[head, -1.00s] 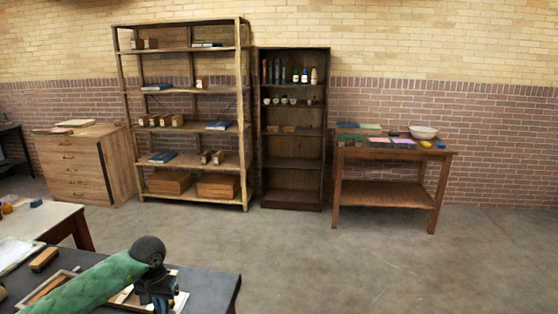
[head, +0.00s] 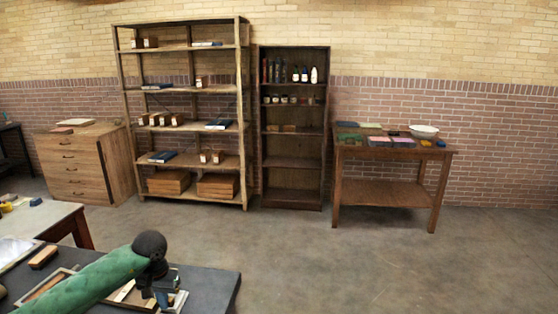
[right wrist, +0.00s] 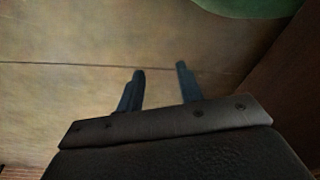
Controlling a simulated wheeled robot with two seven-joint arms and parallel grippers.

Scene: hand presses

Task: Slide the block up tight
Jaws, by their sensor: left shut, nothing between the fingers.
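My left gripper (head: 163,298) is shut over the right part of the dark-topped table (head: 215,288). It is at a shallow tray (head: 138,304) and hides much of it. A pale wooden strip (head: 125,291) shows in this tray, left of the gripper; I cannot tell whether the gripper touches it. A second framed tray (head: 48,285) lies further left, partly behind my green arm. A small brown block (head: 43,257) lies behind that tray. My right gripper (right wrist: 160,74) shows only in the right wrist view, its two fingers apart with nothing between them.
A pale-topped table (head: 48,221) stands behind at the left. Shelves (head: 243,120), a dark bookcase (head: 292,190), a drawer cabinet (head: 72,165) and a side table (head: 390,192) with a white bowl (head: 424,131) line the brick wall. The floor on the right is clear.

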